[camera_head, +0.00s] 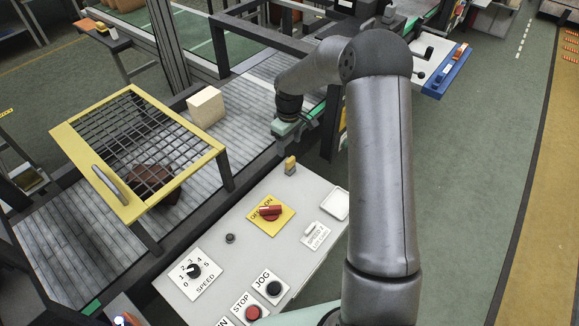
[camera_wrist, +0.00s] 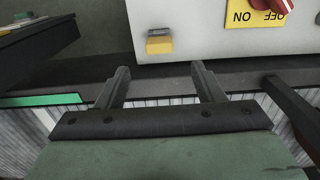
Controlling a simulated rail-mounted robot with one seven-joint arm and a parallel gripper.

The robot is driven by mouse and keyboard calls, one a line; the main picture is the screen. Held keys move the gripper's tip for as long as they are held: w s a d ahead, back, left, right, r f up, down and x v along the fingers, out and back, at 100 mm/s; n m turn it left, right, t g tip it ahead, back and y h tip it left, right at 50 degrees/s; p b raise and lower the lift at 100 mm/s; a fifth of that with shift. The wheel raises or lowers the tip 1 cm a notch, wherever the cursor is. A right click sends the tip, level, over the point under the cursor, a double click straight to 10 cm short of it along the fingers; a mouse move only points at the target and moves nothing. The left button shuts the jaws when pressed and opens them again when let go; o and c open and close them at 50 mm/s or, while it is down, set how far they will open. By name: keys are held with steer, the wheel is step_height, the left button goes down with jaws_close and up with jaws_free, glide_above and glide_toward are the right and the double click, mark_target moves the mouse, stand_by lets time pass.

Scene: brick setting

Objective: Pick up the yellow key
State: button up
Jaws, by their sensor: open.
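The yellow key (camera_head: 290,167) stands at the far edge of the white control panel, with a grey part beside its yellow part. In the wrist view the yellow key (camera_wrist: 159,45) is just beyond my fingertips, roughly centred between them. My gripper (camera_wrist: 160,70) is open, with nothing between its two fingers. In the head view my gripper (camera_head: 288,132) is behind the key, near the conveyor's edge, and apart from it. Its fingers are hard to make out in that view.
The control panel (camera_head: 228,270) carries a red on/off switch (camera_head: 270,211), a speed dial (camera_head: 194,271) and push buttons. A conveyor (camera_head: 70,240) runs behind it, with a yellow-framed mesh guard (camera_head: 137,202) and a pale box (camera_head: 206,106). Green floor lies to the right.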

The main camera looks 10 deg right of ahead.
mark_target(290, 159)
step_height(290, 159, down, 10)
steer(key=b, duration=0.4)
steer(key=shift+s+d+f, duration=0.15)
steer(key=c, duration=1.2)
